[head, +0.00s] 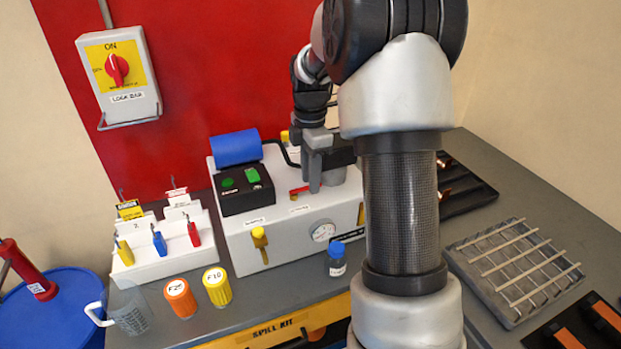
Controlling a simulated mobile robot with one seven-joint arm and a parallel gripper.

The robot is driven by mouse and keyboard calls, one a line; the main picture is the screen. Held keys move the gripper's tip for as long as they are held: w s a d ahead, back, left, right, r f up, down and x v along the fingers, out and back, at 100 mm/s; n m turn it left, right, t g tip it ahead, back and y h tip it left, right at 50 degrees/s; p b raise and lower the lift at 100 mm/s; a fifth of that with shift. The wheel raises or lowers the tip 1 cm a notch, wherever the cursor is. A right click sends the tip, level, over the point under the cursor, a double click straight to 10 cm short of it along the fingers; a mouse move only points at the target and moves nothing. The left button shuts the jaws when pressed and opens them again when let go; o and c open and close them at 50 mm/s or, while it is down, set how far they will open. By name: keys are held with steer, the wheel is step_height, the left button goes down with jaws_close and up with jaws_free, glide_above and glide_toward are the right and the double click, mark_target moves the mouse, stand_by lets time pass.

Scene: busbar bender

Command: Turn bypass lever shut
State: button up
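The grey bender unit (285,235) stands on the bench, with a pressure gauge (323,231) on its front. A small red lever (298,191) lies on its top, just left of my gripper's fingers. A yellow-handled lever (260,237) hangs on its front face. Labels sit near both levers, but are too small to read, so I cannot tell which is the bypass lever. My gripper (317,184) points down at the unit's top, beside the red lever. I cannot tell whether it touches the lever, nor how far apart its fingers are. My arm hides the unit's right part.
A black control box (242,188) and blue cylinder (236,148) sit on the unit's left. A padlock rack (160,252), orange cup (180,298), yellow cup (217,287) and blue-capped bottle (337,260) stand around it. A wire-rod tray (513,270) lies right.

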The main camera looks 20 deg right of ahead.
steer(key=shift+f, duration=0.15)
steer(key=shift+c, duration=0.4)
jaws_close()
steer(key=n+p, duration=0.1)
steer(key=w+n+p, duration=0.1)
steer(key=n+p, duration=0.1)
steer(key=n, duration=0.1)
steer(key=shift+w+a+r, duration=0.1)
steer(key=shift+w+r, duration=0.1)
steer(key=shift+w, duration=0.1)
steer(key=shift+w+a+f+n+p, duration=0.1)
steer(key=shift+w+a+n+p, duration=0.15)
steer(key=shift+n+p, duration=0.45)
steer(key=shift+w+a+n+p, duration=0.1)
steer(key=shift+w+n+p, duration=0.3)
steer(key=shift+n, duration=0.5)
steer(key=shift+w+a+f+n+p, duration=0.1)
steer(key=shift+w+a+n+p, duration=0.1)
steer(key=shift+n+p, duration=0.5)
steer(key=shift+o, duration=0.4)
jaws_free()
